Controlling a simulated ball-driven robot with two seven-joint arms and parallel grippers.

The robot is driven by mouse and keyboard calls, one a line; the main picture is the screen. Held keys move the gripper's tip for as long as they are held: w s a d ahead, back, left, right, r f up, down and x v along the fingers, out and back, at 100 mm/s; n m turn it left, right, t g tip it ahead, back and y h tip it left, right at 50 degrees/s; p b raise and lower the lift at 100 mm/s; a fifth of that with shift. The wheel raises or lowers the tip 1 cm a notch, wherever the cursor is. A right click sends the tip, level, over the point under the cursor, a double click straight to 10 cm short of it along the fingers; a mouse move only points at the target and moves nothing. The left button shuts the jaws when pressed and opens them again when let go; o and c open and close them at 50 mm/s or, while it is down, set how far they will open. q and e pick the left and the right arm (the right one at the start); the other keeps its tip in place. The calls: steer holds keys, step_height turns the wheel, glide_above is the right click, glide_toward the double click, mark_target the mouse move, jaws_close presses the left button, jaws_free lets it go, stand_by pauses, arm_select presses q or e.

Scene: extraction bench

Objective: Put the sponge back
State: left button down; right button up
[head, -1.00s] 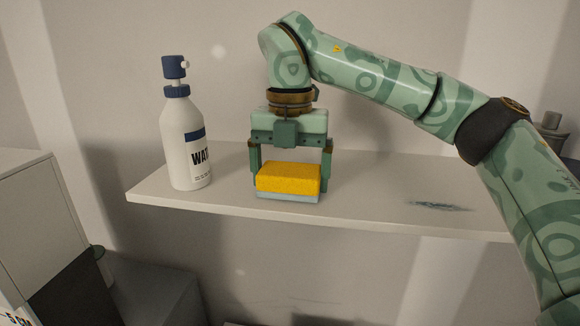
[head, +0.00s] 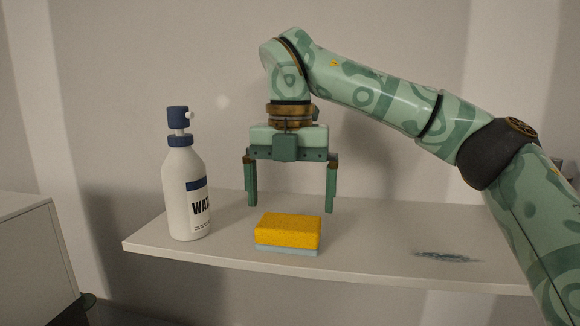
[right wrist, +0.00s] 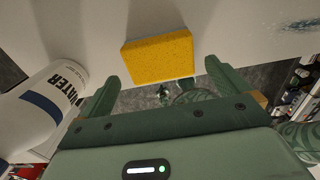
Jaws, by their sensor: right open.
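The sponge (head: 288,232), yellow with a pale blue bottom layer, lies flat on the white shelf (head: 370,248) near its front edge. It also shows in the right wrist view as a yellow block (right wrist: 158,59), beyond the fingers. My right gripper (head: 291,206) is open and empty, its fingers spread above the sponge and apart from it. My left gripper is not in view.
A white spray bottle with a blue top (head: 186,195) stands upright on the shelf, left of the sponge. A dark bluish smear (head: 446,257) marks the shelf to the right. The shelf between sponge and smear is clear. A pale cabinet (head: 35,250) stands at lower left.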

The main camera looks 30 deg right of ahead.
mark_target(290, 222)
step_height(290, 222, up, 6)
steer(key=shift+r, duration=0.25)
stand_by(0.5)
